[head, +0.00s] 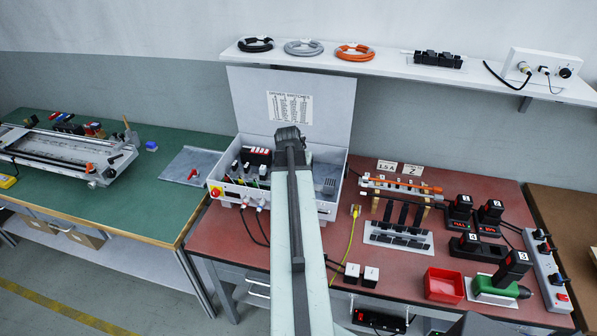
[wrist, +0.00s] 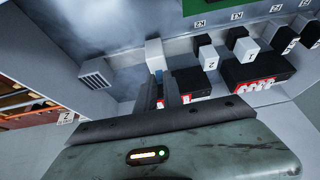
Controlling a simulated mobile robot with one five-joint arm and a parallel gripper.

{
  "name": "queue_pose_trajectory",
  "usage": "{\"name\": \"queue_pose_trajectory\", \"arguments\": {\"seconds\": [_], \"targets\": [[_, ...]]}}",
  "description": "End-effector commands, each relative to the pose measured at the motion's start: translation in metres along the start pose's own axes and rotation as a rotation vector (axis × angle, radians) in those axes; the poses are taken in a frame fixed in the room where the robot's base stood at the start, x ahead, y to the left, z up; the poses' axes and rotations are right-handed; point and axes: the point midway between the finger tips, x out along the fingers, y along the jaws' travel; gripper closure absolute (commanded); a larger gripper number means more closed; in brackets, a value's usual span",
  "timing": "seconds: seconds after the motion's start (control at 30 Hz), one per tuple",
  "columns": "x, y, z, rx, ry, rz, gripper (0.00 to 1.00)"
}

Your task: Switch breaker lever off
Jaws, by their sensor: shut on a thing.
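My gripper (wrist: 163,84) reaches down into the open white switch box (head: 323,205), its narrow dark fingers close together. The fingertips meet at the lower end of a small white-and-grey block (wrist: 153,52), which I take to be the breaker lever. The exact contact is hidden by the fingers. Just right of the fingers is a black unit with a red and white label (wrist: 192,82). In the head view my arm crosses the box and hides the gripper and the lever.
A slotted grey vent (wrist: 95,76) is on the left. The raised lid (head: 300,88) stands behind.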

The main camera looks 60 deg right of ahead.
Motion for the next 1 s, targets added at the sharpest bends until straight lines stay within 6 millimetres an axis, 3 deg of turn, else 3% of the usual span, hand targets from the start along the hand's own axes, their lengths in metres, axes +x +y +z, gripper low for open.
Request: {"name": "queue_pose_trajectory", "arguments": {"seconds": [0.5, 0.53, 0.6, 1.0], "targets": [[-0.0004, 0.0007, 0.0023, 0.001, 0.016, 0.002, 1.0], [-0.0004, 0.0007, 0.0023, 0.001, 0.016, 0.002, 0.81], [-0.0004, 0.0007, 0.0021, 0.001, 0.017, 0.002, 0.67], [-0.0084, 0.0007, 0.0004, 0.0, 0.019, 0.001, 0.67]]}}
